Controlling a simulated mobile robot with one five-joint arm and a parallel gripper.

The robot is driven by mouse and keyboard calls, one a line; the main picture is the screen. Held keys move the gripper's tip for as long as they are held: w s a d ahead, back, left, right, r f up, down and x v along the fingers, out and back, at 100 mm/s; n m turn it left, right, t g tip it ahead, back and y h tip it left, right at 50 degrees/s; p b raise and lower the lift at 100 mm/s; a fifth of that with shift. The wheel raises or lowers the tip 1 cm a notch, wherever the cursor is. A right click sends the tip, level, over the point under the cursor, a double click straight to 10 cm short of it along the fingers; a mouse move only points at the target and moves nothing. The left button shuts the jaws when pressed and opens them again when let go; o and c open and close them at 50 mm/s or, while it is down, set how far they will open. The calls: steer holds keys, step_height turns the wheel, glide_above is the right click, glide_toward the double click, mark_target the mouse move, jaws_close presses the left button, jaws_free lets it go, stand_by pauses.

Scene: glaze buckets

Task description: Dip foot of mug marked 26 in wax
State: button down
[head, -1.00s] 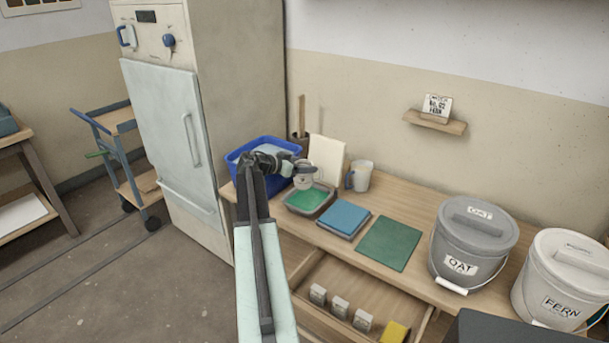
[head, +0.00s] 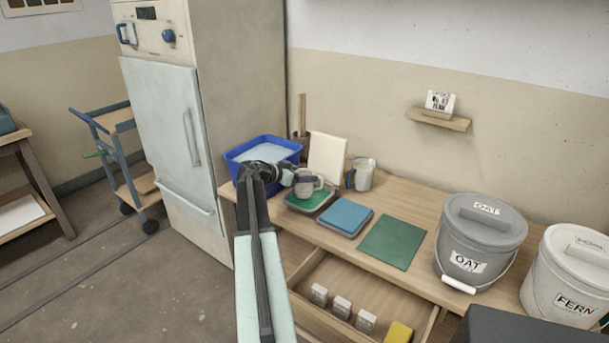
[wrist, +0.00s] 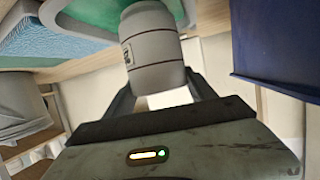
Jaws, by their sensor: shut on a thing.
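My gripper (head: 288,176) is shut on a pale grey mug (head: 306,182). The mug is over the shallow tray (head: 288,204) of green wax (head: 318,202) at the back left of the bench. In the wrist view, the mug (wrist: 156,55) sits between the two fingers and carries a small dark-framed label, too small to read. One end of it overlaps the green wax (wrist: 95,15). I cannot tell whether its foot touches the wax.
A blue tub (head: 262,150) stands left of the wax tray. A pale cup with a blue handle (head: 364,173), a blue pad (head: 345,214) and a green mat (head: 392,243) lie to the right. The OAT bucket (head: 475,240) and FERN bucket (head: 565,285) stand farther right. An open drawer (head: 350,285) juts out in front.

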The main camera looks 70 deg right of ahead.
stand_by(0.3)
steer(key=shift+f+b, duration=0.95)
stand_by(0.3)
stand_by(0.9)
step_height(320, 180, up, 3)
steer(key=p, duration=0.2)
steer(key=shift+f+p, duration=0.1)
steer(key=shift+p, duration=0.25)
stand_by(1.1)
step_height(320, 180, up, 4)
steer(key=p, duration=0.4)
steer(key=shift+r, duration=0.2)
